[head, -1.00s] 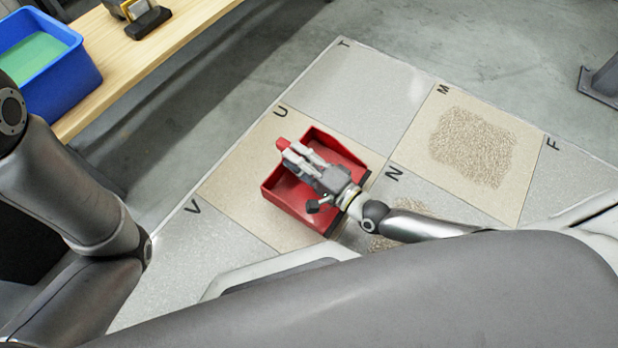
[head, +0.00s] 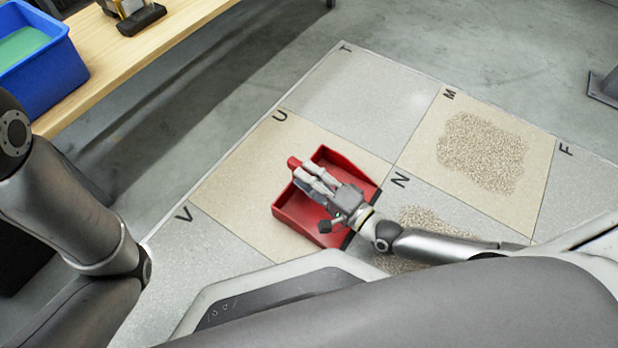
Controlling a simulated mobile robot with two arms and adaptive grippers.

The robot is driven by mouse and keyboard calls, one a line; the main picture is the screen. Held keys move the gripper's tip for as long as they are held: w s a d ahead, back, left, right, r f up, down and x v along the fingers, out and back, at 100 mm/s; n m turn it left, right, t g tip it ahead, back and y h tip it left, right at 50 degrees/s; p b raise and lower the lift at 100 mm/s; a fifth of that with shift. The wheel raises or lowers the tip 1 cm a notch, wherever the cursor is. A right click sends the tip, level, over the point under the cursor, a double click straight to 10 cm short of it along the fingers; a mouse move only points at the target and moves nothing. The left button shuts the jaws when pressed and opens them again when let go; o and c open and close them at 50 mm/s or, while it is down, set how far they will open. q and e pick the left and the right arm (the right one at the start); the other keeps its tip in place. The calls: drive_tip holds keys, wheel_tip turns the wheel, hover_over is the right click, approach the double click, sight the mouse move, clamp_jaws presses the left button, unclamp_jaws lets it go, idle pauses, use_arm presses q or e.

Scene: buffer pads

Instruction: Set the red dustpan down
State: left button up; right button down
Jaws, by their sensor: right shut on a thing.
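The red dustpan (head: 352,168) is over the tan pad marked U, its black front edge towards the pad marked N. My right gripper (head: 303,172) is shut on the dustpan's red handle, whose end sticks out past the fingers. I cannot tell whether the dustpan touches the pad or hangs just above it. My left arm shows at the left edge, but its gripper is out of view.
Granules lie on the pad N (head: 425,215) and in a wide patch on the tan pad M (head: 482,152). Pad T (head: 360,100) is bare. A wooden bench (head: 105,70) at the upper left holds a blue bin (head: 45,80) and a yellow-black item (head: 130,12).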

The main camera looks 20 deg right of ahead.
drive_tip(key=c, duration=1.2)
unclamp_jaws()
drive_tip(key=shift+o, duration=0.2)
